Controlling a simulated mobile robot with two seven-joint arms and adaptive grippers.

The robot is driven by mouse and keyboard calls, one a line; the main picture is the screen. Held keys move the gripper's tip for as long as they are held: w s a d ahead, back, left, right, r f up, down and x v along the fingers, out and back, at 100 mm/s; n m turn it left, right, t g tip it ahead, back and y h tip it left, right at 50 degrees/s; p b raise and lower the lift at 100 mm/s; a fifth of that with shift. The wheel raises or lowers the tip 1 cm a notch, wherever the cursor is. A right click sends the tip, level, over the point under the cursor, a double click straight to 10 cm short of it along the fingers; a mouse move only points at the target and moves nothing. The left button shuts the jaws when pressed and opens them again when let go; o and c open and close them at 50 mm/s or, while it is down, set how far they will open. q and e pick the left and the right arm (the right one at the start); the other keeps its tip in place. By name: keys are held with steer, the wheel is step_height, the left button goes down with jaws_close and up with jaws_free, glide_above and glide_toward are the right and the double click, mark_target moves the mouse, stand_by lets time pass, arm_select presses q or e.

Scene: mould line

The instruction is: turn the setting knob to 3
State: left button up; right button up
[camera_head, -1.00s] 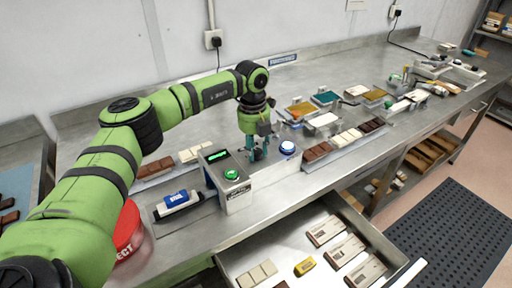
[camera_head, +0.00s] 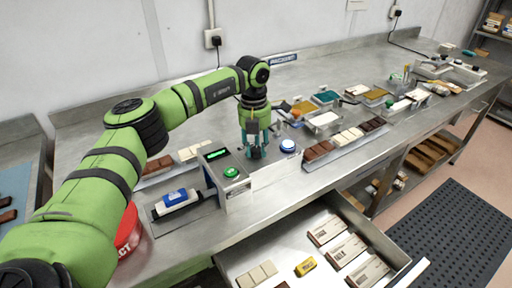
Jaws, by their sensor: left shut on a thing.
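My left gripper (camera_head: 257,152) points straight down at the box top between the two buttons. It is shut on the setting knob, which its fingers hide almost wholly. The knob's pointer and scale cannot be read. My right gripper is not in view.
A red container (camera_head: 130,228) stands at the left edge, and a blue-labelled tool (camera_head: 176,198) lies beside the box. Chocolate bars (camera_head: 318,151) and trays fill the bench to the right.

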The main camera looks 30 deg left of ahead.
mark_target(256, 148)
arm_select(q)
steer(key=m, duration=0.5)
steer(key=shift+m+b, duration=0.3)
stand_by(0.4)
steer(key=o, duration=1.2)
steer(key=shift+w, duration=0.1)
steer(key=shift+c, duration=0.2)
steer(key=shift+r, duration=0.25)
step_height(256, 148, up, 12)
steer(key=shift+w+a+f, duration=0.15)
steer(key=shift+f, duration=0.05)
